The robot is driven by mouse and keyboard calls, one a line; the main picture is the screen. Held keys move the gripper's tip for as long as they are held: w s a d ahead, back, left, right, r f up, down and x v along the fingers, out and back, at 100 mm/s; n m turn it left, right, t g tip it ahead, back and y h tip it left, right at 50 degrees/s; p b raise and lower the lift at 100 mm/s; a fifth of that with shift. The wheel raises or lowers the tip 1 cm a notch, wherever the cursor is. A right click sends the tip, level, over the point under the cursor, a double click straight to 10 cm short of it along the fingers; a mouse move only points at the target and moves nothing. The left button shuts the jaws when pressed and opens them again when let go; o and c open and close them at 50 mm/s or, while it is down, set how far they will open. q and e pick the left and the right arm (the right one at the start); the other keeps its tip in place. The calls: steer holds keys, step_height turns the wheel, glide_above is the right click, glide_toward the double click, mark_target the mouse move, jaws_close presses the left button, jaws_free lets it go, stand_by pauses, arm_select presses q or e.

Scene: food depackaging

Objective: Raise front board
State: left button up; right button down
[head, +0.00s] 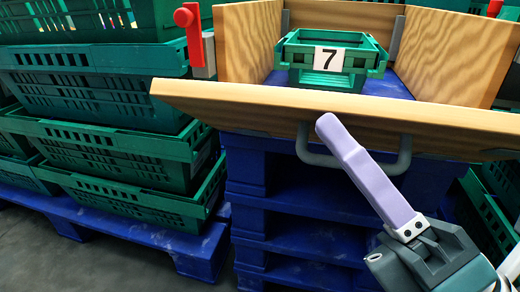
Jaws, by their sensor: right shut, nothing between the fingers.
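The wooden front board (270,97) is tilted outward, partly lowered, at the front of a wooden box. A grey handle (305,150) is fixed on its outer face. My right gripper (328,124) has a light purple finger and is shut, with nothing in it. My left gripper is not in view.
A green crate (376,58) marked 7 stands inside the box. Blue pallets (247,208) are stacked beneath it. Stacked green crates (110,152) stand at the left on a blue pallet. A red latch (194,30) sits at the box's left corner.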

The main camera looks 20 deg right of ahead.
steer(key=w+d+r+m+h+p, duration=0.1)
steer(key=r+m+p, duration=0.1)
steer(key=p, duration=0.1)
steer(key=w+d+r+m+g+h+p, duration=0.1)
steer(key=w+r+m+h+p, duration=0.1)
steer(key=p, duration=0.2)
steer(key=w+d+r+m+h+p, duration=0.1)
steer(key=r+p, duration=0.2)
steer(key=shift+w+r+m+g+p, duration=0.1)
steer(key=shift+w+m+g+p, duration=0.05)
steer(key=shift+m+g+p, duration=0.2)
steer(key=w+d+r+m+g+h+p, duration=0.2)
steer(key=w+d+m+p, duration=0.2)
steer(key=w+p, duration=0.2)
steer(key=shift+w+d, duration=0.35)
steer(key=shift+w, duration=0.1)
steer(key=shift+f+g, duration=0.1)
steer(key=shift+g, duration=0.15)
